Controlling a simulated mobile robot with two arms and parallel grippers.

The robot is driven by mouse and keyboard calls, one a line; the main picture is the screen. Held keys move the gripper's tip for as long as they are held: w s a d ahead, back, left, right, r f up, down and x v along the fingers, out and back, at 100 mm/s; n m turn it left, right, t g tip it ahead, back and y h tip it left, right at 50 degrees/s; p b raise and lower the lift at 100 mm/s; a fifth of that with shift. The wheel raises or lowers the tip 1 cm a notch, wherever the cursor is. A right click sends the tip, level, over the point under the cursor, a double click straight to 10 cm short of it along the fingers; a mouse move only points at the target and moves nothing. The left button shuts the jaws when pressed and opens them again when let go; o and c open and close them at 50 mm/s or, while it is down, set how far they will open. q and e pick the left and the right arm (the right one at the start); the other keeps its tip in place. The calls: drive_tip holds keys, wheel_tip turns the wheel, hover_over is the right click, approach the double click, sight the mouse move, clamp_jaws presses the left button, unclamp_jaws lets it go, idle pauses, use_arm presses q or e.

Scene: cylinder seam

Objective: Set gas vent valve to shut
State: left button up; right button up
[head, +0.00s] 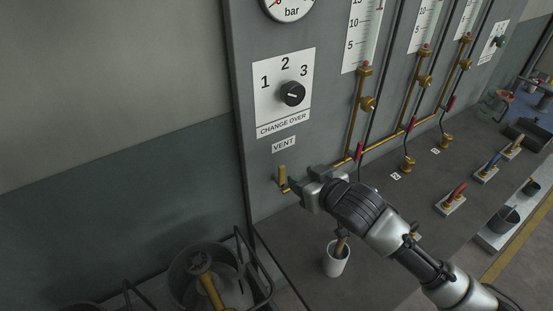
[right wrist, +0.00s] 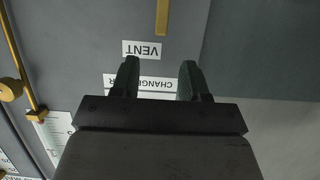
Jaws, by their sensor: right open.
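The gas vent valve has a flat brass lever (head: 283,178) on the grey panel, just below the VENT label (head: 284,144). The lever stands about upright in the head view. In the right wrist view, which is upside down, the lever (right wrist: 162,17) shows at the top edge, partly cut off. My right gripper (head: 293,186) is just right of the lever in the head view. In the right wrist view its two dark fingers (right wrist: 158,70) are apart with nothing between them, and the lever lies beyond their tips. Contact cannot be told. My left gripper is out of view.
A black change-over knob (head: 292,94) sits above the VENT label. Brass pipes and flow tubes (head: 361,40) run right of it. A white cup (head: 336,258) stands on the bench below my right arm. A metal pot (head: 200,272) is at lower left.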

sight(283, 167)
drive_tip(key=p+x, duration=0.2)
drive_tip(key=x, duration=0.6)
drive_tip(key=shift+w+a+f, duration=0.15)
drive_tip(key=shift+w+a, duration=0.15)
drive_tip(key=shift+w, duration=0.1)
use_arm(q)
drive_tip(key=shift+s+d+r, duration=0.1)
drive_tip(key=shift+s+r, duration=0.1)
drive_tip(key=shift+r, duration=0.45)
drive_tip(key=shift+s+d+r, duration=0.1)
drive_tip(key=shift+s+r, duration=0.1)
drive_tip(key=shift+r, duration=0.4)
use_arm(e)
drive_tip(key=shift+w+a+f, duration=0.25)
drive_tip(key=shift+w, duration=0.1)
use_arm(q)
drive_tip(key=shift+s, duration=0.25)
use_arm(e)
drive_tip(key=shift+s, duration=0.1)
clamp_jaws()
